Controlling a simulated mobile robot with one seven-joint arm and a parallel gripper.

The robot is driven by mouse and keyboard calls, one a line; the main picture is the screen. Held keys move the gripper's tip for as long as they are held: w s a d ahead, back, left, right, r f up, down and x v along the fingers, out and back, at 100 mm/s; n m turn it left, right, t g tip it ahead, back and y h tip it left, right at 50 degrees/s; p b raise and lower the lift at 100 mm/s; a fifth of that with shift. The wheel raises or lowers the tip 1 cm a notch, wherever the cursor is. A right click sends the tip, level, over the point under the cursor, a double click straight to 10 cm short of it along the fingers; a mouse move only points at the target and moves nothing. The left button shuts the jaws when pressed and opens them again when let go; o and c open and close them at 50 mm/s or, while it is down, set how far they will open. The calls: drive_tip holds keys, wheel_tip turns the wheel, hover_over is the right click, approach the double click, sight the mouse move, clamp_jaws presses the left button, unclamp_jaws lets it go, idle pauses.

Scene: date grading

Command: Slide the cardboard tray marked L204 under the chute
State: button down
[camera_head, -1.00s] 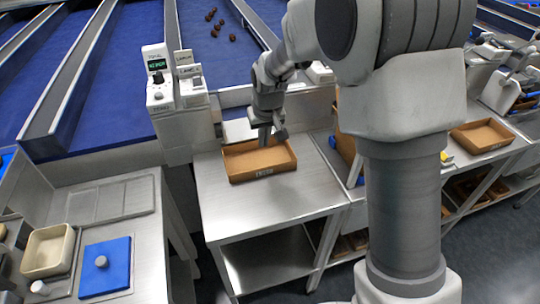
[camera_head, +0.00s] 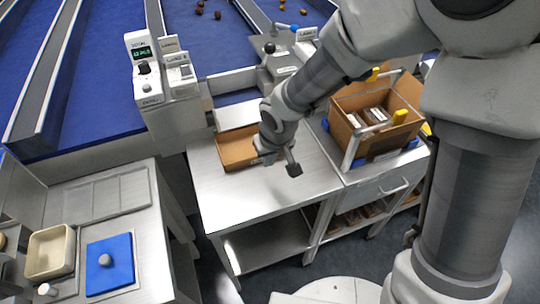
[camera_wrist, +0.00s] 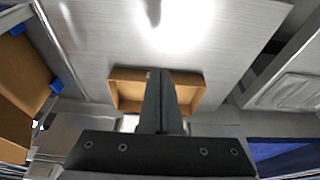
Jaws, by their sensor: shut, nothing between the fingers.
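The brown cardboard tray (camera_head: 232,150) lies flat on the steel table at its back, open side up. My wrist and gripper hide its right part, and I cannot read its marking. The pale chute plate (camera_head: 236,114) is directly behind the tray's back edge; I cannot tell how much it overhangs. My gripper (camera_head: 293,170) is shut and empty, in front of the tray's right side. In the wrist view the closed fingers (camera_wrist: 159,74) cross the view of the tray (camera_wrist: 113,92); contact is not clear.
The steel tabletop (camera_head: 240,193) is bare in front of the tray. At right is a cardboard box (camera_head: 342,133) with packs inside, in a metal frame. A control post (camera_head: 146,75) stands left of the chute. Blue lanes (camera_head: 110,60) lie behind, and a side bench (camera_head: 143,240) at left.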

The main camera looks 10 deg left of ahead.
drive_tip(key=b+x, duration=0.1)
drive_tip(key=x, duration=0.6)
drive_tip(key=shift+f+b, duration=0.25)
drive_tip(key=shift+b, duration=0.1)
drive_tip(key=w, duration=0.1)
drive_tip(key=w+a+p, duration=0.1)
drive_tip(key=shift+w+a, duration=0.3)
drive_tip(key=shift+w, duration=0.05)
drive_tip(key=shift+w+a+f, duration=0.1)
drive_tip(key=shift+w+a, duration=0.2)
drive_tip(key=shift+w, duration=0.2)
drive_tip(key=shift+w+a, duration=0.4)
drive_tip(key=shift+w, duration=0.25)
drive_tip(key=shift+w+a, duration=0.35)
drive_tip(key=shift+w, duration=0.25)
drive_tip(key=shift+w+a, duration=0.2)
drive_tip(key=shift+w, duration=0.05)
